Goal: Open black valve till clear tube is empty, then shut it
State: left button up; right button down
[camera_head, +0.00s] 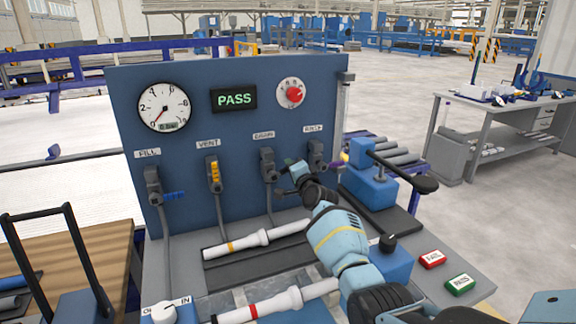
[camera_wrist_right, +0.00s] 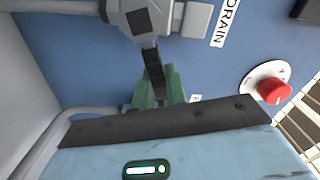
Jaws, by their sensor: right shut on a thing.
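The drain valve (camera_head: 269,166) is mounted on the blue panel under the DRAIN label. In the right wrist view its grey body (camera_wrist_right: 145,18) and black lever (camera_wrist_right: 151,58) show, with the lever pointing down in the picture. My right gripper (camera_head: 287,163) is at this valve, its green fingers (camera_wrist_right: 158,86) shut around the black lever's end. In the head view, the gripper partly hides the lever. A clear tube with liquid cannot be made out; grey lines run down from the valves. My left gripper is not in view.
The panel holds a gauge (camera_head: 163,107) with its needle low, a PASS display (camera_head: 234,99) and a red knob (camera_head: 294,94). Blue-handled fill (camera_head: 153,187) and yellow-handled vent (camera_head: 213,174) valves are left. White pipes (camera_head: 257,241) lie below. A blue clamp (camera_head: 369,186) stands right.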

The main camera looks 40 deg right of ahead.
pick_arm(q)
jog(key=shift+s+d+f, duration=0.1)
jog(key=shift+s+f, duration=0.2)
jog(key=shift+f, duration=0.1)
pick_arm(e)
notch_tip(320, 180, down, 2)
jog(key=m, duration=0.3)
jog(key=shift+d+f+m, duration=0.1)
jog(key=shift+d+m, duration=0.05)
jog(key=shift+m, duration=0.25)
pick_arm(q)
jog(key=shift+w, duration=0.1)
pick_arm(e)
jog(key=c, duration=1.4)
grip_release()
jog(key=shift+c, duration=0.2)
jog(key=shift+s, duration=0.15)
